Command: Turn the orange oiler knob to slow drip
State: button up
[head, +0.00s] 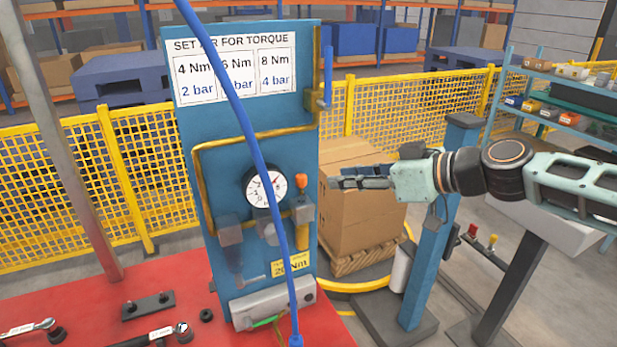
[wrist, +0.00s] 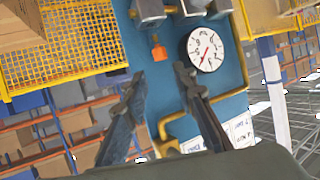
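The orange oiler knob (head: 300,181) sits on top of the small oiler with a yellowish body (head: 303,236), right of the gauge on the blue panel. In the wrist view, which looks upside down, the orange knob (wrist: 158,53) shows just beyond and between my fingertips. My gripper (head: 340,183) is to the right of the knob in the head view, pointing left and apart from it. In the wrist view my gripper (wrist: 159,72) has its two fingers spread with nothing between them. Any marks on the knob are too small to read.
A round pressure gauge (head: 265,187) is left of the knob, and it also shows in the wrist view (wrist: 202,49). A blue hose (head: 243,120) hangs before the panel. A yellow pipe (head: 262,136) runs above. A cardboard box (head: 362,222) stands behind my gripper. Tools lie on the red table (head: 185,297).

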aim_at(306, 180)
jog(key=x, duration=1)
jog(key=shift+s, duration=0.1)
grip_shut()
